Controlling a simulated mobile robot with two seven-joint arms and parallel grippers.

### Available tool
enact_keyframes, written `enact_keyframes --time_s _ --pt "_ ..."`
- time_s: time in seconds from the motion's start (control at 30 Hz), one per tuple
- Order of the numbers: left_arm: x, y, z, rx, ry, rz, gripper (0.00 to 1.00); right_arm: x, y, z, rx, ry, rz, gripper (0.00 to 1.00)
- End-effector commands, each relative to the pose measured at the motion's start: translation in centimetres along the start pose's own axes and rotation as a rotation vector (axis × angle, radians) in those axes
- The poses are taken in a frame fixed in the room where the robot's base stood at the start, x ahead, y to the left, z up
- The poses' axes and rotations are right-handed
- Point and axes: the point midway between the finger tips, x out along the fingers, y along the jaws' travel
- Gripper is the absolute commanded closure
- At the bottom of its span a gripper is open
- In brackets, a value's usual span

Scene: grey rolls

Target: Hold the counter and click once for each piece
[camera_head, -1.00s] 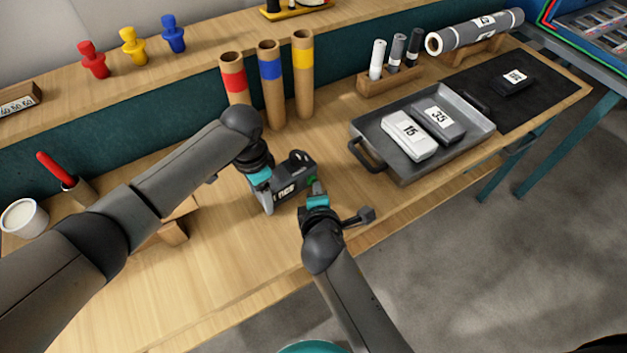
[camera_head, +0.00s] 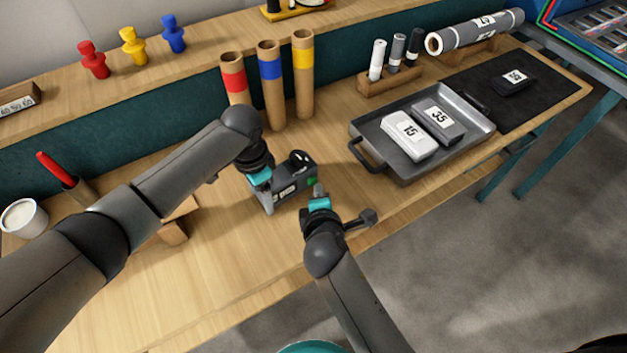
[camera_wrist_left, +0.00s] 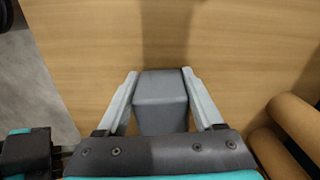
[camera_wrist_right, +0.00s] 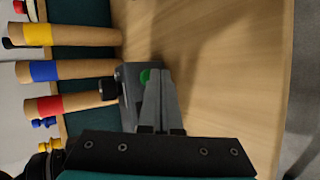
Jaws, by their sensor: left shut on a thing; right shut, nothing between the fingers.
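The counter (camera_head: 290,192) is a grey device with a pale number display and a green button (camera_head: 312,181) on its right end. My left gripper (camera_head: 266,190) is shut on it above the table. In the left wrist view the two fingers clasp the counter's grey body (camera_wrist_left: 161,100) from both sides. My right gripper (camera_head: 319,194) is shut and empty, its tips just in front of the green button. In the right wrist view the closed fingertips are close to the green button (camera_wrist_right: 145,76); I cannot tell whether they touch. The display digits are too small to read.
A grey tray (camera_head: 358,128) holds blocks marked 15 (camera_head: 408,134) and 35 (camera_head: 439,119). A black block (camera_head: 514,80) lies on a dark mat (camera_head: 545,95). Three banded cardboard tubes (camera_head: 270,95) stand behind the counter. The table's front edge is close to my right gripper.

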Motion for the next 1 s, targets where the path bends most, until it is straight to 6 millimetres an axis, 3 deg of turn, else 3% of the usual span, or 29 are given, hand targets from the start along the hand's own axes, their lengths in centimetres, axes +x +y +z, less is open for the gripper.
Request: enact_keyframes --time_s 0.47,1.0 --pt "0.0 -0.1 0.0 -0.002 0.000 -0.001 1.00 -0.6 -0.5 0.5 -0.001 -0.001 -0.002 1.00" --pt "0.0 -0.1 0.0 -0.003 -0.001 -0.002 1.00 -3.9 -2.9 2.9 -0.001 -0.002 -0.002 1.00"
